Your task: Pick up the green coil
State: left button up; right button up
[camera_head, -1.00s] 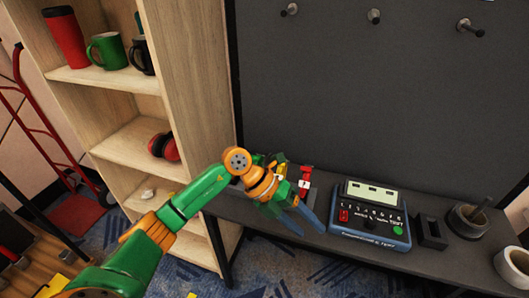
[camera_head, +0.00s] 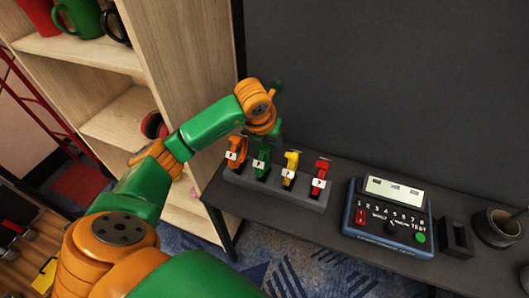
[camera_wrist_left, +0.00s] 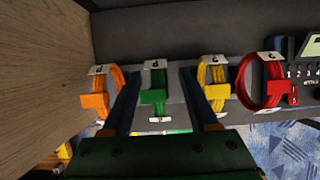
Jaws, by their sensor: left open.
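The green coil (camera_head: 262,162) stands in a grey holder (camera_head: 280,193) on the dark shelf, between the orange coil (camera_head: 236,150) and the yellow coil (camera_head: 291,168). A red coil (camera_head: 320,176) stands at the right end. My left gripper (camera_head: 273,128) is just above and behind the green coil, its fingers mostly hidden by the hand. In the left wrist view the open fingers (camera_wrist_left: 160,75) lie on either side of the green coil (camera_wrist_left: 154,92), with a gap on both sides. My right gripper is not in view.
A blue tester box (camera_head: 388,217) stands right of the holder, with a black block (camera_head: 456,237) and a dark round pot (camera_head: 497,227) beyond it. A wooden shelf unit (camera_head: 185,60) rises close on the left. The dark wall panel (camera_head: 380,80) is behind.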

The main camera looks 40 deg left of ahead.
pick_arm(q)
jog(key=x, duration=0.3)
jog(key=p+x, duration=0.1)
jog(key=x, duration=0.1)
jog(key=shift+a+f, duration=0.25)
jog(key=shift+a, duration=0.05)
jog(key=shift+d, duration=0.1)
jog(key=shift+c, duration=0.2)
grip_shut()
jog(key=shift+r, duration=0.1)
